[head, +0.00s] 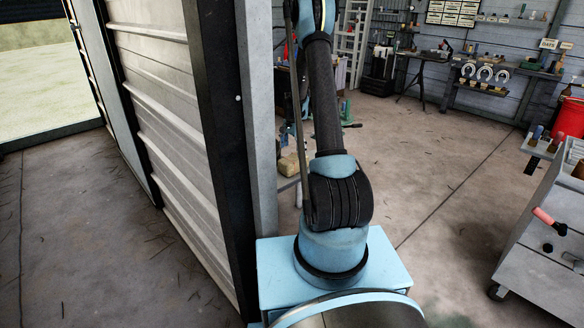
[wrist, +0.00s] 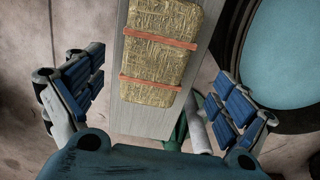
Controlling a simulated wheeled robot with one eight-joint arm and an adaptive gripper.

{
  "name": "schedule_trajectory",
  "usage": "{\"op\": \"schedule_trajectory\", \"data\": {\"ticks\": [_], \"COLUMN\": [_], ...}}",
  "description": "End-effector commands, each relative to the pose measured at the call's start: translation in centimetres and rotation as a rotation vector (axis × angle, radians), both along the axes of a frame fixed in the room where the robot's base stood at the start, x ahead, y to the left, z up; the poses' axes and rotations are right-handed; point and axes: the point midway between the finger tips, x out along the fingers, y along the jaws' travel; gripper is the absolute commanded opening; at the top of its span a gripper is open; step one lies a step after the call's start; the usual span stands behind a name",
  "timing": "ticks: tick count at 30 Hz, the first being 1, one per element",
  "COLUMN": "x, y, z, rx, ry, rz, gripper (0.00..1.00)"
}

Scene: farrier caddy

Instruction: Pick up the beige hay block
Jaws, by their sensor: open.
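The beige hay block (wrist: 158,50) has two reddish bands around it and lies on a narrow grey board (wrist: 130,105) in the wrist view. In the head view the hay block (head: 288,165) shows small, just left of my arm and partly hidden by it. My gripper (wrist: 160,95) is open, with one blue-padded finger at each side of the picture. The block appears between and beyond the fingers, with no visible contact.
A corrugated wall with a dark post (head: 220,130) stands close left of my arm. A grey wheeled cart (head: 545,225) with tools is at the right. A red bucket (head: 570,118) and a workbench are further back. Open concrete floor (head: 420,180) lies between.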

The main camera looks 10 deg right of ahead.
Motion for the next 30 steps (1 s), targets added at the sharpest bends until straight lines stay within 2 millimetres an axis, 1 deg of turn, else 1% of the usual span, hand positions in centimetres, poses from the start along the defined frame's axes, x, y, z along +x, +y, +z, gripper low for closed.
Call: {"op": "schedule_trajectory", "data": {"ticks": [1, 6, 14, 24, 27, 30], "x": [0.0, 0.0, -0.1, -0.6, -0.6, -0.6], "y": [0.0, 0.0, -0.1, -0.3, -0.3, -0.4], "z": [-0.8, -2.4, -3.5, -7.5, -8.0, -8.0], "rx": [0.000, 0.000, 0.000, 0.000, 0.000, 0.000], "ry": [0.000, 0.000, 0.000, 0.000, 0.000, 0.000], "rz": [0.000, 0.000, 0.000, 0.001, 0.001, 0.001], "gripper": [0.94, 0.94, 0.94, 0.94, 0.94, 0.94]}}
